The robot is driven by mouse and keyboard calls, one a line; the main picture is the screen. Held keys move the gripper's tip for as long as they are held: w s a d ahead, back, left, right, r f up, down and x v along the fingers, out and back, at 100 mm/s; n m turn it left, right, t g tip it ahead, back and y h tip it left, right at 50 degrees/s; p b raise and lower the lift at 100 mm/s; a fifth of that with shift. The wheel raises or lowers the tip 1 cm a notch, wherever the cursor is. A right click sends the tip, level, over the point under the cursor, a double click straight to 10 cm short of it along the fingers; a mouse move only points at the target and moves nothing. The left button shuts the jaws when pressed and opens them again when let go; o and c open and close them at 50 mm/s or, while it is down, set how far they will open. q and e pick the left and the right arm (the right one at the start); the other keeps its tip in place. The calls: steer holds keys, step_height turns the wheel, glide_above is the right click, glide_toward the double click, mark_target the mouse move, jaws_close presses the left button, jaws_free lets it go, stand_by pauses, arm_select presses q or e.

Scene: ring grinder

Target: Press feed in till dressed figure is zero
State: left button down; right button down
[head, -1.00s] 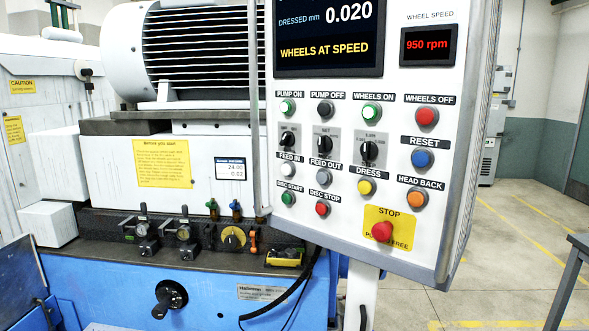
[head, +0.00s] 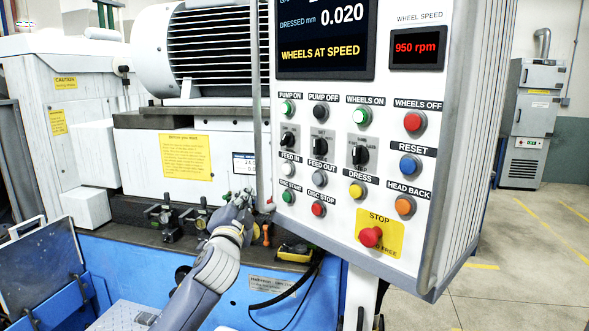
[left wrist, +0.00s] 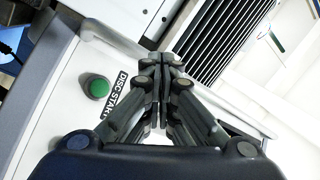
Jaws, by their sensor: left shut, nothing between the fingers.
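The control panel (head: 385,110) carries a screen (head: 325,38) reading "DRESSED mm 0.020" and "WHEELS AT SPEED". The pale FEED IN button (head: 288,170) is at the panel's left edge, above the green DISC START button (head: 287,197). My left gripper (head: 246,197) is shut and empty, just left of the panel's lower left edge. In the left wrist view my shut fingers (left wrist: 161,62) point past the green DISC START button (left wrist: 97,88), which sits to their left. FEED IN is not visible there; the fingers may hide it.
The FEED OUT button (head: 319,179) is right of FEED IN. The red STOP button (head: 370,237) is at the lower right. The motor housing (head: 205,50) and small valves on the grinder's ledge lie behind my left arm.

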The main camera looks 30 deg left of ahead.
mark_target(287, 169)
arm_select(q)
steer(key=w+d+r, duration=0.3)
steer(key=w, duration=0.4)
steer(key=shift+w+d+r+y+b, duration=0.15)
steer(key=shift+d+r+y+b, duration=0.15)
steer(key=shift+b, duration=0.15)
arm_select(e)
steer(key=shift+w+d+f, duration=0.15)
steer(key=shift+d+f, duration=0.2)
steer(key=shift+a, duration=0.25)
stand_by(0.8)
arm_select(q)
steer(key=shift+w, duration=0.15)
stand_by(0.3)
steer(key=shift+w+d, duration=0.15)
steer(key=shift+w, duration=0.1)
arm_select(e)
steer(key=shift+d, duration=0.1)
steer(key=shift+d, duration=0.15)
